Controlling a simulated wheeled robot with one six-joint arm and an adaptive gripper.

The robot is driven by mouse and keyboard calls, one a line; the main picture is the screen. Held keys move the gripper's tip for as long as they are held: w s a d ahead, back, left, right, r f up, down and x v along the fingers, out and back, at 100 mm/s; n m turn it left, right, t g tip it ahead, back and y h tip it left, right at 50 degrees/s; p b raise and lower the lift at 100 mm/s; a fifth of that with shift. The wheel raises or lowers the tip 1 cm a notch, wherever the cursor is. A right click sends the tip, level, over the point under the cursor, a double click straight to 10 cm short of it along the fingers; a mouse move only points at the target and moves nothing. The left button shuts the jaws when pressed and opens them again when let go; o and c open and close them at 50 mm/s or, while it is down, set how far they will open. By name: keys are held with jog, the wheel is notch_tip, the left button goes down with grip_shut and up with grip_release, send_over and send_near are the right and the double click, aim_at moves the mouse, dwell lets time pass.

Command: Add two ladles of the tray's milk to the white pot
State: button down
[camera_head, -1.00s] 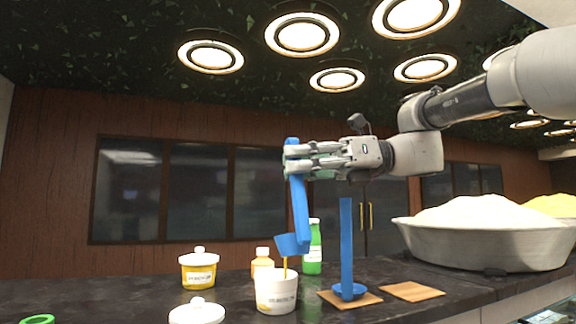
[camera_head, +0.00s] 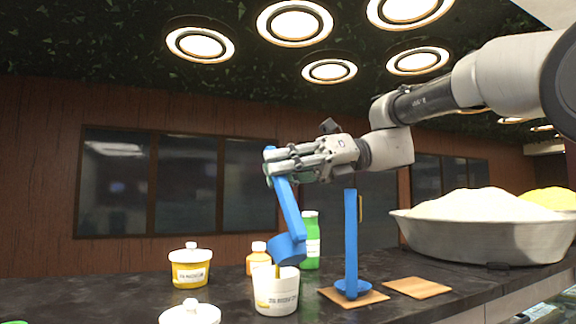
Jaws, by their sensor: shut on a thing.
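My gripper (camera_head: 268,163) is shut on the upper handle of a blue ladle (camera_head: 290,210). The ladle slants down to the right, and its cup (camera_head: 287,249) hangs tipped just above the white pot (camera_head: 276,295). A little yellow liquid shows between the cup and the pot's rim. The pot stands upright and lidless on the dark counter; its inside is hidden. A wide grey tray (camera_head: 470,235) at the right holds a heaped white mass (camera_head: 475,203); I cannot tell whether this is the milk.
Another blue ladle (camera_head: 351,240) stands upright on a wooden board (camera_head: 368,298); an empty board (camera_head: 417,288) lies beside it. A yellow lidded jar (camera_head: 190,268), an orange bottle (camera_head: 258,258) and a green bottle (camera_head: 311,245) stand around the pot. A white lid (camera_head: 190,314) is in front.

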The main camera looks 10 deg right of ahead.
jog(key=w+a+f+m+g+h, duration=0.2)
jog(key=w+f+m, duration=0.4)
jog(key=w, duration=0.3)
jog(key=shift+w+a+m+g, duration=0.15)
jog(key=shift+a+m+g, duration=0.35)
jog(key=shift+a, duration=0.4)
jog(key=s+d+r+n+t, duration=0.1)
jog(key=s+r+n, duration=0.1)
jog(key=s, duration=0.1)
jog(key=s+d+r+n+t+y, duration=0.1)
jog(key=s+r+n, duration=0.1)
jog(key=s, duration=0.1)
jog(key=s+d+r+n+t+y, duration=0.1)
jog(key=s+d+r+n, duration=0.1)
jog(key=s+n, duration=0.1)
jog(key=shift+s, duration=0.3)
jog(key=s+d+n, duration=0.1)
jog(key=s, duration=0.1)
jog(key=s+n+y, duration=0.1)
jog(key=s+n, duration=0.1)
jog(key=s+d+f+n+y, duration=0.1)
jog(key=s+n, duration=0.1)
jog(key=shift+s+d+f+t, duration=0.1)
jog(key=shift+s+d+t, duration=0.25)
jog(key=shift+s+t, duration=0.05)
jog(key=shift+s+d+f+n, duration=0.15)
jog(key=shift+s+n, duration=0.3)
jog(key=shift+n, duration=0.25)
